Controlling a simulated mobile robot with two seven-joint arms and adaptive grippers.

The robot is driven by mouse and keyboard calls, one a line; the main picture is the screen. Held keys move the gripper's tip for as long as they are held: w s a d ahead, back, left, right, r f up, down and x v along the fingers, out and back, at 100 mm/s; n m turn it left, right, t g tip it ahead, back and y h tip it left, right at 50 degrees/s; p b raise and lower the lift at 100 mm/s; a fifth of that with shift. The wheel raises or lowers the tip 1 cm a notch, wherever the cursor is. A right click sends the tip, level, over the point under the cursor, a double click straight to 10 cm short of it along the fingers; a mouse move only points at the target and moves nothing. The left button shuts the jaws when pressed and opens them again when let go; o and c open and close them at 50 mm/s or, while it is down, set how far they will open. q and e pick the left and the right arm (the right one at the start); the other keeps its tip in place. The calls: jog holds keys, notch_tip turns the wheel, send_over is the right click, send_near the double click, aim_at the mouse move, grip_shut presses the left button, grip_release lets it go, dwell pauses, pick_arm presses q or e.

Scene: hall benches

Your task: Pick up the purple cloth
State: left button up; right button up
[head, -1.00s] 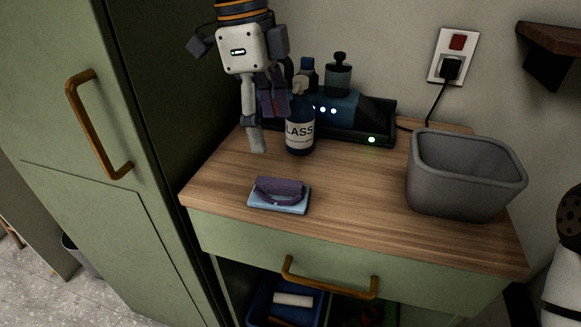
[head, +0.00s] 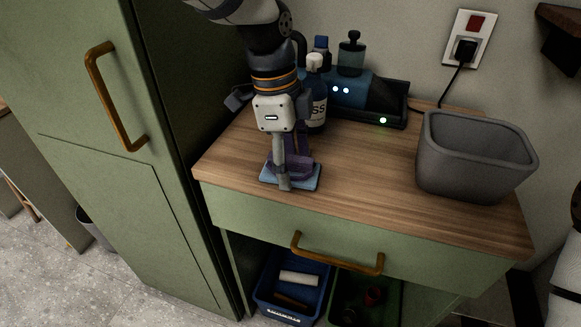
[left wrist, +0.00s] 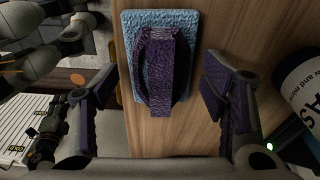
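The purple cloth (head: 300,166) lies folded with a raised loop on top of a light blue cloth (head: 310,184), near the front left of the wooden counter top. In the left wrist view the purple cloth (left wrist: 163,70) and the blue cloth (left wrist: 130,40) show clearly between the fingers. My left gripper (head: 287,172) is low over the cloth and partly hides it in the head view. In the left wrist view my left gripper (left wrist: 160,100) is open, with a gap between each finger and the purple cloth.
A dark labelled bottle (head: 318,105) stands close behind my left gripper. A dark device (head: 385,108) with lights is at the back, with small bottles behind it. A grey bin (head: 470,165) stands at the right. The counter between cloth and bin is clear. Crates sit below.

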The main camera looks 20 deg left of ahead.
aim_at(293, 157)
pick_arm(q)
jog(key=c, duration=0.6)
jog(key=shift+r, duration=0.25)
notch_tip(293, 157, up, 3)
jog(key=shift+w+f, duration=0.1)
jog(key=shift+f, duration=0.1)
jog(key=s+d+r, duration=0.1)
jog(key=s+r, duration=0.9)
jog(key=s, duration=0.4)
jog(key=shift+d+p, duration=0.15)
jog(key=shift+p, duration=0.3)
pick_arm(e)
jog(key=shift+w+r+t, duration=0.3)
jog(key=shift+w+r, duration=0.25)
jog(key=shift+w, duration=0.1)
